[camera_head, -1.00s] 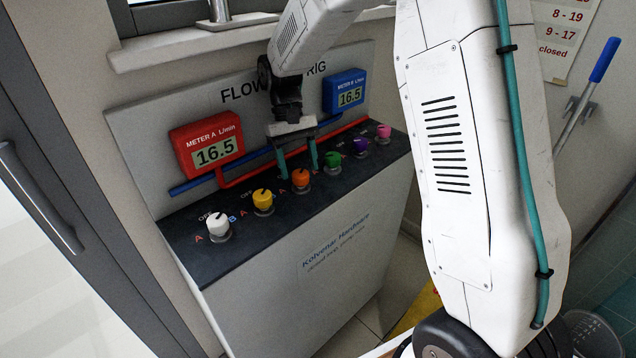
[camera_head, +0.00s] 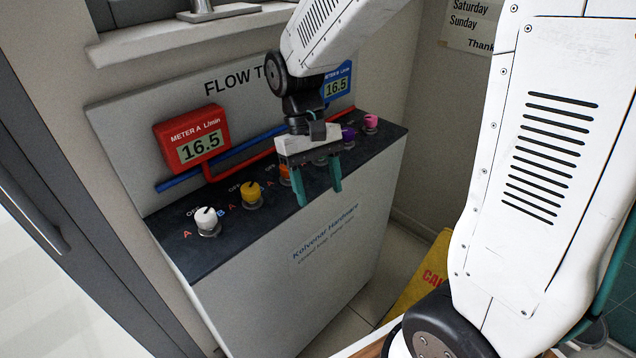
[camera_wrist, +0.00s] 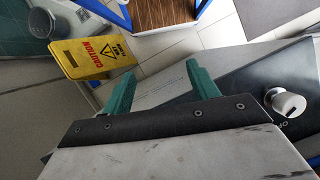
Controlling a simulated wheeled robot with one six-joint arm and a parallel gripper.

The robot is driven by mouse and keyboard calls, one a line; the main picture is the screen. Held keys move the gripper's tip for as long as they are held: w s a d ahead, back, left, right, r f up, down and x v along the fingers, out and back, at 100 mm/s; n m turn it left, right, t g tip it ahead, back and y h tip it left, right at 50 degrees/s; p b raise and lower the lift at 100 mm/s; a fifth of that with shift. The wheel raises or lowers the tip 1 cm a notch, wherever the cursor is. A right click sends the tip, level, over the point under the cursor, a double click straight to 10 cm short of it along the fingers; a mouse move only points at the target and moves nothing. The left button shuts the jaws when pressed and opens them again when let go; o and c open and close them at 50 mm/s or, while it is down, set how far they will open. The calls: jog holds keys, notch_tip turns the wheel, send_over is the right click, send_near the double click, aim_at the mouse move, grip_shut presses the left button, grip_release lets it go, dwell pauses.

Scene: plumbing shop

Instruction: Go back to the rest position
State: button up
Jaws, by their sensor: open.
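My gripper (camera_head: 320,192) is open with its two green fingers apart and nothing between them. In the head view it hangs in front of the flow test rig's black control ledge (camera_head: 228,234), partly covering the knobs behind it. In the wrist view my gripper (camera_wrist: 160,85) also shows empty, with the floor and the rig's front beyond the fingers. On the ledge are a white knob (camera_head: 206,218), a yellow knob (camera_head: 251,192), a partly hidden orange knob (camera_head: 285,173), a purple knob (camera_head: 348,134) and a pink knob (camera_head: 371,121).
Red meter A (camera_head: 192,140) and blue meter B (camera_head: 337,82), partly covered by my arm, both read 16.5. A yellow caution sign (camera_wrist: 92,57) stands on the floor beside the rig. A grey door (camera_head: 40,130) is at the left. Tiled floor (camera_wrist: 185,45) lies clear in front.

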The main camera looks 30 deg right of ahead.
dwell(0.4)
jog(key=s+d+r+t, duration=0.1)
jog(key=s+r+t, duration=0.2)
jog(key=s, duration=0.4)
jog(key=s+d+r+t, duration=0.2)
jog(key=s+r, duration=0.4)
jog(key=s, duration=0.1)
jog(key=shift+s+d+r+t, duration=0.15)
jog(key=shift+s+r+t, duration=0.1)
jog(key=shift+s+t, duration=0.15)
